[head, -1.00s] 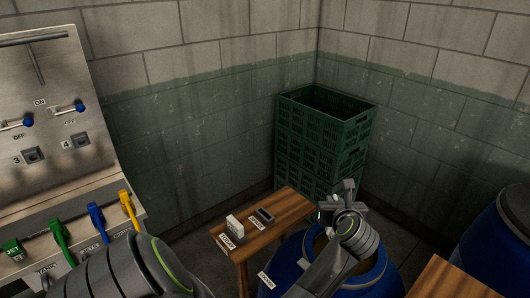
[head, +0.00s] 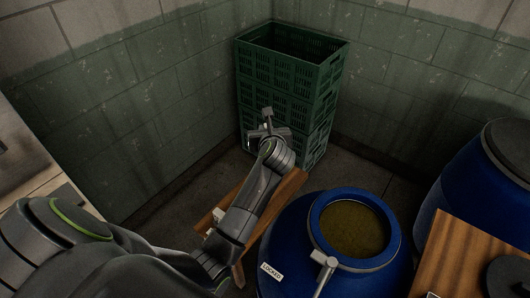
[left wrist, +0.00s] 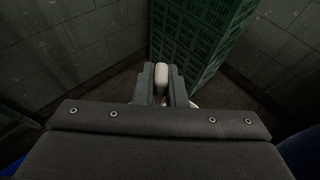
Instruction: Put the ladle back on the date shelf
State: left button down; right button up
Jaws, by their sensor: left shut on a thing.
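My left gripper (head: 266,126) is in front of the green crates, above the far end of the wooden bench. In the left wrist view its fingers (left wrist: 164,84) are shut on a pale rounded piece, apparently the handle of the ladle (left wrist: 161,74). The ladle's bowl cannot be made out. The low wooden bench (head: 287,187) is largely hidden under my left arm, and I cannot tell for certain whether it is the date shelf. My right gripper is not in view.
Stacked green crates (head: 290,75) stand in the corner behind the gripper. An open blue barrel (head: 285,235) with murky contents and a label stands right of the bench. Another blue barrel (head: 480,190) and a wooden tabletop (head: 475,250) are at the right.

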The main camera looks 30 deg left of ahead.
pick_arm(q)
notch_tip(320, 180, down, 2)
jog(key=shift+d+f, duration=0.15)
notch_tip(320, 180, down, 4)
jog(key=shift+f+p, duration=0.1)
jog(key=shift+p, duration=0.2)
jog(key=shift+f, duration=0.25)
jog(key=c, duration=1.5)
grip_release()
jog(key=shift+r, duration=0.1)
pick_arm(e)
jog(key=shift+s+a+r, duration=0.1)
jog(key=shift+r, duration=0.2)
